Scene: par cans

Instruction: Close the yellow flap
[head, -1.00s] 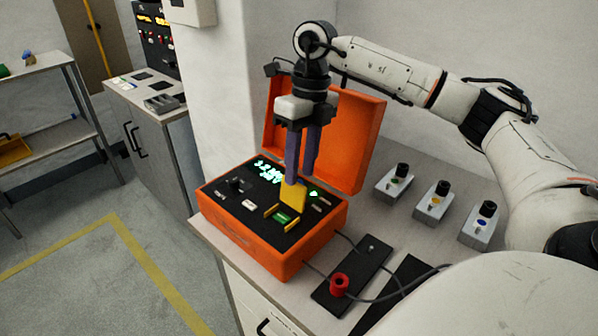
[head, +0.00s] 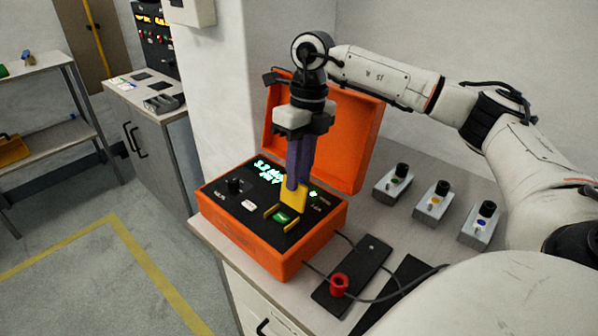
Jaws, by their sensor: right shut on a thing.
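The yellow flap (head: 293,197) stands raised on the black panel of an orange case (head: 266,253), beside a green button (head: 284,217). My right gripper (head: 293,186) points down over the panel, with its purple fingers at the flap's upper edge. The fingers are shut on the flap and hide part of it. The case's orange lid (head: 355,150) is open behind the gripper. My left gripper is not in view.
Three grey boxes with black knobs (head: 434,203) stand on the counter to the right. A black plate (head: 351,276) with a red ring (head: 339,285) and cables lies in front of them. Floor at left is clear.

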